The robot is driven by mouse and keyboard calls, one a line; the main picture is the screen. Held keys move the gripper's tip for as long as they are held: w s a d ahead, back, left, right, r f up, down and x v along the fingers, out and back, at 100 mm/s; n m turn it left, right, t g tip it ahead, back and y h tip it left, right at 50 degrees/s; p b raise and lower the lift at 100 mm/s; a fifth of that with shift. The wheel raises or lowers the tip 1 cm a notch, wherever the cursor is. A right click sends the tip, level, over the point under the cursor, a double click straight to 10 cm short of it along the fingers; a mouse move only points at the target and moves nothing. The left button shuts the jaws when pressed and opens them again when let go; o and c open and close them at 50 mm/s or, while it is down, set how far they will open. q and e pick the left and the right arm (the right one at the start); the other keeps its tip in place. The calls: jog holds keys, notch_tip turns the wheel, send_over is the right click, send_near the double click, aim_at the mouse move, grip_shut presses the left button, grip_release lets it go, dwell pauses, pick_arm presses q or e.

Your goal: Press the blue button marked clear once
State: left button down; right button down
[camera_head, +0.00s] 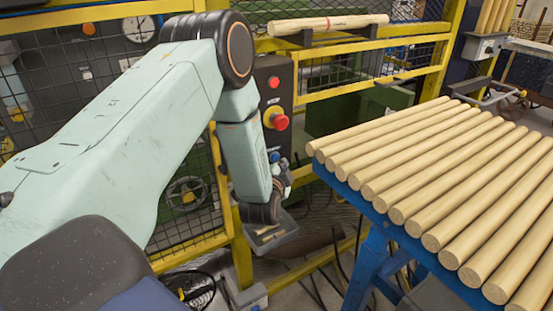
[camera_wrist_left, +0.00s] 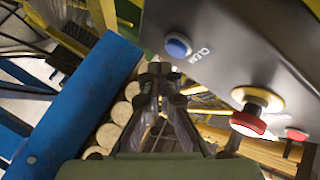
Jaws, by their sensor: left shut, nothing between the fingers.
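The blue button (camera_wrist_left: 178,45) sits on a dark control box in the left wrist view, with white lettering beside it that reads as clear. It also shows in the head view (camera_head: 274,157), low on the box and partly hidden by my left arm and gripper. My left gripper (camera_head: 284,170) is beside the lower part of the box, pointing upward. In the left wrist view its fingers (camera_wrist_left: 160,72) are shut and empty, with the tips a little below and left of the button in the picture. No contact shows. My right gripper is not in view.
The control box (camera_head: 287,88) also carries a red-on-yellow emergency stop (camera_head: 277,119) and a smaller red button (camera_head: 273,82). Yellow fence posts and mesh stand behind. A blue rack (camera_head: 345,192) of several turned wood rods is close on the right.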

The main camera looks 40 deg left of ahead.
pick_arm(q)
jog(key=shift+a, duration=0.1)
jog(key=shift+w+a, duration=0.25)
jog(key=shift+a, duration=0.1)
dwell(0.4)
jog(key=shift+w+a, duration=0.15)
jog(key=shift+a, duration=0.2)
dwell(0.7)
jog(key=shift+s+d+p, duration=0.4)
jog(key=shift+d, duration=0.35)
